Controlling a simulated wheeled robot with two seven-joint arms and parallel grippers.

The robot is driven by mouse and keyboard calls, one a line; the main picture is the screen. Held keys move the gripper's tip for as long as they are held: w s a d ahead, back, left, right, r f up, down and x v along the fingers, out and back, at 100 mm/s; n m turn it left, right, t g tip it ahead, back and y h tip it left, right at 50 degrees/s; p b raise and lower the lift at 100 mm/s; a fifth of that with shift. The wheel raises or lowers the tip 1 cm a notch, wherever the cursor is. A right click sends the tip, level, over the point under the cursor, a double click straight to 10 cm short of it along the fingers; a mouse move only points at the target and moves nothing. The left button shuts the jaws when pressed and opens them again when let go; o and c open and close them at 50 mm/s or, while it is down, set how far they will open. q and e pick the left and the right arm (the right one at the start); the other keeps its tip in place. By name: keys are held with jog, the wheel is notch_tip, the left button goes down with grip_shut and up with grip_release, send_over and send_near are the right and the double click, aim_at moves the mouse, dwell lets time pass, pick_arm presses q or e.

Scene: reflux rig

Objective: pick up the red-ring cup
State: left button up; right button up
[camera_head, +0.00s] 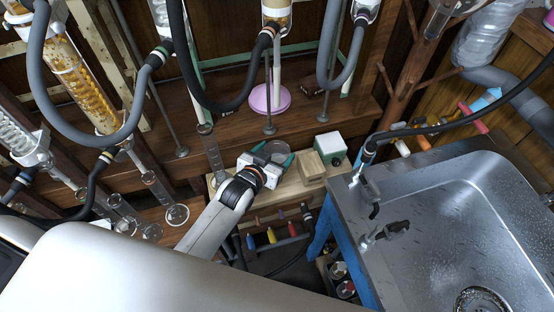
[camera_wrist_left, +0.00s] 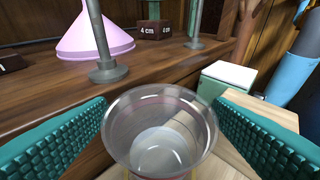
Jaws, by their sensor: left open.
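The clear glass cup (camera_wrist_left: 158,112) with a faint reddish ring below its rim stands upright in the left wrist view, over a light wooden surface (camera_wrist_left: 225,165). My left gripper (camera_wrist_left: 160,138) is open, with one teal ridged finger pad on each side of the cup. In the head view the left gripper (camera_head: 268,159) reaches over the small wooden bench, and the cup's rim (camera_head: 276,147) shows between the teal fingers. The cup's lower part is hidden there. My right gripper is not in view.
A white-and-green box (camera_head: 330,147) and a wooden block (camera_head: 312,166) stand right of the gripper. A metal sink (camera_head: 455,215) lies to the right. A pink funnel-shaped stand (camera_head: 270,98) and rods stand on the shelf behind.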

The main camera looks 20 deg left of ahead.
pick_arm(q)
jog(key=c, duration=1)
jog(key=shift+c, duration=0.2)
jog(key=shift+r, duration=0.15)
